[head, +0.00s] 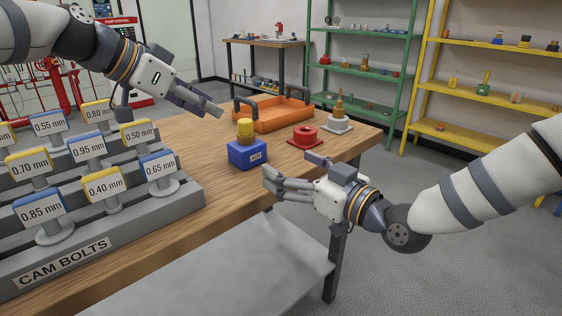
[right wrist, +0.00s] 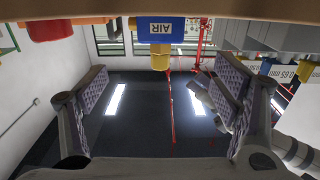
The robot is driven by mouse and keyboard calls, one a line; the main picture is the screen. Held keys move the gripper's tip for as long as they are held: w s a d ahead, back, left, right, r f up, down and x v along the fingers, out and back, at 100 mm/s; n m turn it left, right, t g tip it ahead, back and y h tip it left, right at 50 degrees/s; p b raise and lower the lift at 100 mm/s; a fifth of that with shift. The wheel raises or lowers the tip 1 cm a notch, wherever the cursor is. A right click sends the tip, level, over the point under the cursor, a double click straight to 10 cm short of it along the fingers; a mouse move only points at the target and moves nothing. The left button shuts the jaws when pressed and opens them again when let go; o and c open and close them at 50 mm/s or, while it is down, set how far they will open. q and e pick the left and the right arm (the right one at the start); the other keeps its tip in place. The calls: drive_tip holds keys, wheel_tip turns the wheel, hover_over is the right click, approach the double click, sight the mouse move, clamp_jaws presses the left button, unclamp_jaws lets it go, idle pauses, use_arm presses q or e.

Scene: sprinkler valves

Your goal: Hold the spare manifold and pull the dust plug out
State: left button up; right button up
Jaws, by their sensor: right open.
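The spare manifold, a blue block (head: 247,154) marked AIR, stands upright on the wooden table near its front edge. The yellow dust plug (head: 245,130) sits on its top. In the right wrist view the block (right wrist: 161,28) appears upside down at top centre, with the plug (right wrist: 160,61) below it. My left gripper (head: 168,110) is open and empty, above and left of the block. My right gripper (head: 284,175) is open and empty, in front of the table edge, right of the block and apart from it. Its spread fingers (right wrist: 162,76) frame the right wrist view.
A grey rack of labelled cam bolts (head: 100,215) fills the table's left. Shelves stand at the back. The table between rack and block is clear.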

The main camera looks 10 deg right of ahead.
sight(255, 149)
drive_tip(key=x, duration=1)
drive_tip(key=shift+w+a+f, duration=0.1)
drive_tip(key=shift+w+a, duration=0.05)
drive_tip(key=shift+c, duration=0.6)
drive_tip(key=c, duration=1.4)
drive_tip(key=o, duration=1.5)
